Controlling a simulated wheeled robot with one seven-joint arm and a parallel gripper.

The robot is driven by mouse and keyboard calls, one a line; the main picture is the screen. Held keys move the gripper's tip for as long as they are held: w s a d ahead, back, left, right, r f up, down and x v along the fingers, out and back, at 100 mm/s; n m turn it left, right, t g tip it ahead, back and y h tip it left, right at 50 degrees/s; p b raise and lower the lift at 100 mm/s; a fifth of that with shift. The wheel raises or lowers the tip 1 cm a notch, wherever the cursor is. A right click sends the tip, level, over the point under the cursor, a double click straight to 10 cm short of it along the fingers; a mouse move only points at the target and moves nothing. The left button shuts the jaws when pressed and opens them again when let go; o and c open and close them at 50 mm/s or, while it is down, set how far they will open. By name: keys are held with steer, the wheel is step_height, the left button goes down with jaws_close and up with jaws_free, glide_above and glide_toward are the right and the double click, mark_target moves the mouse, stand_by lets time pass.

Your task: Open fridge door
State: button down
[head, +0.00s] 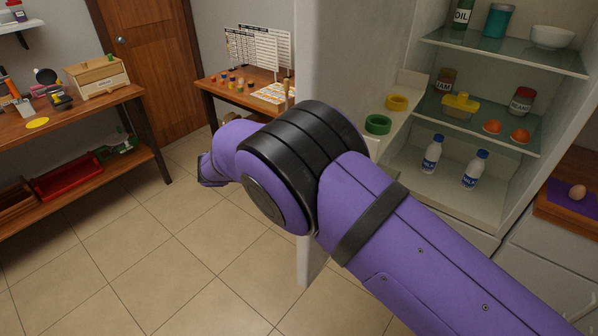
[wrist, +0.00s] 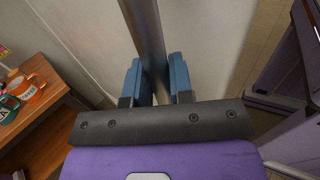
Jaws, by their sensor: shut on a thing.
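The fridge door (head: 340,55) stands open in the head view, swung out with its inner side facing right. Green and yellow rings sit on its inner shelf. The fridge interior (head: 445,185) is exposed to the right of it. In the wrist view the door's pale outer face (wrist: 215,35) lies behind a grey metal bar handle (wrist: 144,25). My gripper (wrist: 157,82) has its blue fingers on either side of this handle and is shut on it. In the head view my purple arm crosses in front of the door and hides much of it; the gripper cannot be made out there.
Two milk bottles (head: 432,153) stand low in the fridge, with jars and a bowl on glass shelves above. A wooden table (head: 205,88) stands behind the door and a workbench (head: 130,93) at left. Tiled floor (head: 150,255) is clear at lower left.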

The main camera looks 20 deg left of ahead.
steer(key=shift+w+a, duration=0.1)
steer(key=shift+a, duration=0.3)
steer(key=c, duration=1)
jaws_free()
steer(key=shift+v, duration=3.7)
